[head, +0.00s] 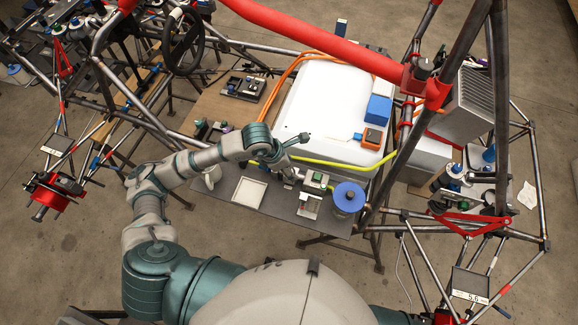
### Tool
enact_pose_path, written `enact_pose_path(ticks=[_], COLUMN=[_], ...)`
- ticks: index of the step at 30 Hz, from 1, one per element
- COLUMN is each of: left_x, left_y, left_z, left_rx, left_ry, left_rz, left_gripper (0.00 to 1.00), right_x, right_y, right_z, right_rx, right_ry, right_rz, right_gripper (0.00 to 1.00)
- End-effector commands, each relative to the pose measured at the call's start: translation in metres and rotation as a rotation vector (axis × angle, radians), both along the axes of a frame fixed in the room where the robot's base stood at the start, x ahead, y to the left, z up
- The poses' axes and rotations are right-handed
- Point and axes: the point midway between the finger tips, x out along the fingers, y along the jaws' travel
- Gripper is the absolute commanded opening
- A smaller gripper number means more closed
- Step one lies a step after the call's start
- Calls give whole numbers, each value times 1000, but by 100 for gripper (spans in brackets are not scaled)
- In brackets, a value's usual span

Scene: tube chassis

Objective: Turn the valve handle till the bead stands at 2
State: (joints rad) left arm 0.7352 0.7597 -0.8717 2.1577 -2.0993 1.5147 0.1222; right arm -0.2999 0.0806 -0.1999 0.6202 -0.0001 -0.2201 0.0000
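My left gripper (292,176) reaches in from the left and points down over the grey work surface (270,203), close to a small green-topped block (316,180). Its fingers are small and partly hidden by my wrist, so I cannot tell whether they are open or shut. A round blue part (349,197) stands to the right of the green-topped block, apart from the gripper. I cannot tell for sure which part is the valve handle. The bead and the number marks are too small to make out. My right gripper is not in view.
A white tank (325,105) with a blue box (379,109) lies behind the work surface. A yellow hose (345,163) runs along its front. A shallow pale tray (250,192) lies left of my gripper. Steel tubes and a red tube (310,42) cross above.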

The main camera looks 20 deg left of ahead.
Motion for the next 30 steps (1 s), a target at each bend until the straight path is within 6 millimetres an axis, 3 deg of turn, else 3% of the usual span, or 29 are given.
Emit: enact_pose_path(ticks=[11, 24, 30], left_x=[-3, -20, -24], left_y=[2, 31, 37], left_z=[6, 87, 107], left_rx=[-1, 0, -2], left_ry=[3, -2, 2], left_rz=[-2, -1, -1], left_gripper=[69, 69, 69], right_x=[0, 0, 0], right_y=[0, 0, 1], right_z=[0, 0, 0], right_rx=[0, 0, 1], right_ry=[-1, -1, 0], right_rz=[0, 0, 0], right_gripper=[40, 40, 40])
